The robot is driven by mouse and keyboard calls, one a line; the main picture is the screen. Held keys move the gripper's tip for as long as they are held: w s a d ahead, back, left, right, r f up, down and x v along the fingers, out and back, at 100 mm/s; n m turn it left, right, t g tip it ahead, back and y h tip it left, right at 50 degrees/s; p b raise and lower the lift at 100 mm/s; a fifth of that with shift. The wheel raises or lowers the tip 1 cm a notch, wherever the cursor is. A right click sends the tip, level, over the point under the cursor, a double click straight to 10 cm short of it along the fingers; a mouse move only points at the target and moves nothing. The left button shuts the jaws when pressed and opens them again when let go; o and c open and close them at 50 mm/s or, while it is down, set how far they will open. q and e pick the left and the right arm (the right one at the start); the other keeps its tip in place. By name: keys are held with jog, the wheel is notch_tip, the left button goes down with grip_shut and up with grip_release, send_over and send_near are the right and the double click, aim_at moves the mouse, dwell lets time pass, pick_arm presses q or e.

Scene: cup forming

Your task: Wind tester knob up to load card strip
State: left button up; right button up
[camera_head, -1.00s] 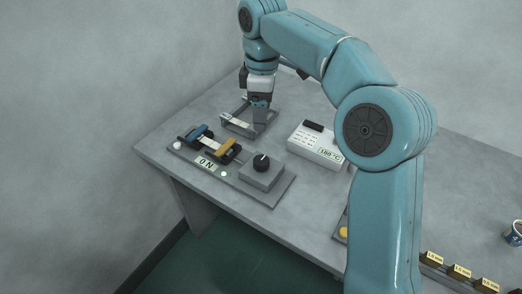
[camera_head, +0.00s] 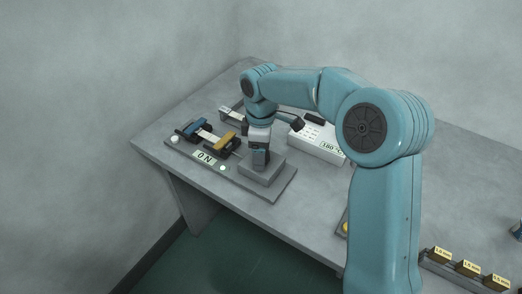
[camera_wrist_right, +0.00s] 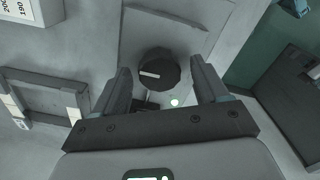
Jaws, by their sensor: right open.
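The tester (camera_head: 278,191) is a grey plate at the table's front left, with a display (camera_head: 205,157) reading "0 N". A white card strip (camera_head: 207,134) spans between a blue clamp (camera_head: 192,125) and a yellow clamp (camera_head: 226,142). My right gripper (camera_head: 260,160) points down over the tester's knob block and hides the knob in the head view. In the right wrist view, the round black knob (camera_wrist_right: 160,72) with a white pointer line lies between the open fingers of my right gripper (camera_wrist_right: 161,68). Whether they touch it I cannot tell. My left gripper is out of view.
A white box (camera_head: 318,142) reading "180 °C" stands right of the tester. A grey frame (camera_head: 232,111) lies behind. A rack (camera_head: 465,275) with several yellow blocks is at the lower right. The table's front edge runs close to the tester.

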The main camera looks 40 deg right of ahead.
jog(key=shift+s+r, duration=0.1)
jog(key=c, duration=1.1)
jog(key=shift+o, duration=0.2)
jog(key=shift+m, duration=0.3)
jog(key=m+p, duration=0.1)
jog(key=m, duration=0.1)
jog(key=shift+m, duration=0.4)
jog(key=m, duration=0.5)
jog(key=shift+p, duration=0.3)
jog(key=shift+m, duration=0.3)
jog(key=o, duration=1.1)
jog(key=shift+c, duration=0.2)
